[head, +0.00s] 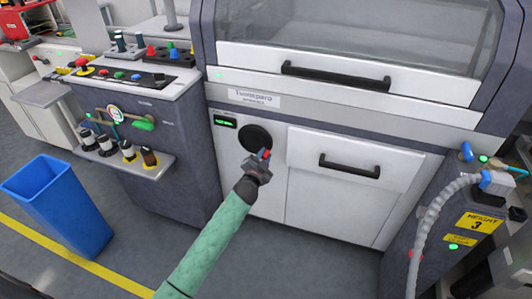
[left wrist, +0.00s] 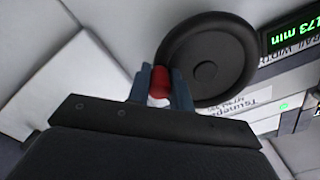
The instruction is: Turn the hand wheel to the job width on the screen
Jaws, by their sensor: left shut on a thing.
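The black round hand wheel (head: 255,138) is on the white front panel of the machine, left of the lower drawer. The left wrist view shows its dark disc (left wrist: 208,62) close up. My left gripper (head: 263,158) is at the wheel's lower right edge, shut on the wheel's red crank knob (left wrist: 161,80), with a finger on each side. The small green-lit screen (head: 225,122) is just left of the wheel. In the wrist view the screen (left wrist: 293,32) is turned over and cut off by the frame edge, so I cannot read it fully. My right gripper is out of view.
A lower drawer with a black handle (head: 349,166) is right of the wheel. A grey cabinet (head: 165,150) with a shelf of bottles (head: 120,155) stands at the left. A blue bin (head: 60,205) is on the floor. A grey corrugated hose (head: 425,215) hangs at the right.

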